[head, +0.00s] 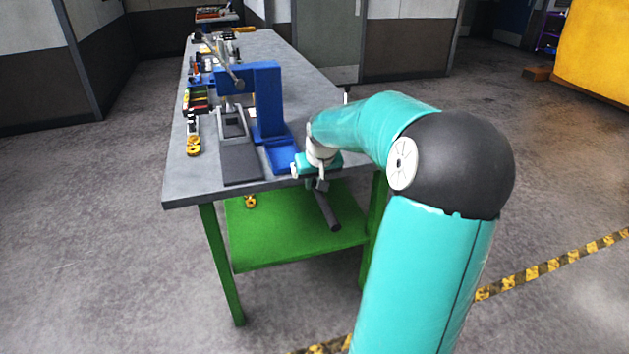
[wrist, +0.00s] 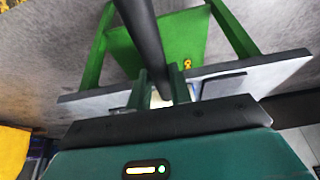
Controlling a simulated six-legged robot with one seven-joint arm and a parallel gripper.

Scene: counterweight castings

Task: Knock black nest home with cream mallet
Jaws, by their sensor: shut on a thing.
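My gripper (head: 319,183) is at the table's near right edge, shut on a dark round bar (head: 328,213) that looks like the mallet's handle. The bar slants down past the table edge. In the wrist view the bar (wrist: 146,32) runs between my two fingers (wrist: 162,84). A small pale patch (wrist: 157,99) shows between the fingers; I cannot tell whether it is the cream head. On the table, a dark piece (head: 232,123) sits in a grey track beside the blue press; it may be the black nest, but its seating is too small to tell. A dark flat plate (head: 241,164) lies in front.
The blue press (head: 268,100) with a metal lever stands left of my gripper on the grey table (head: 310,92). Coloured parts (head: 194,135) line the left edge. A green shelf (head: 290,240) is below. Yellow-black tape (head: 545,267) marks the floor.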

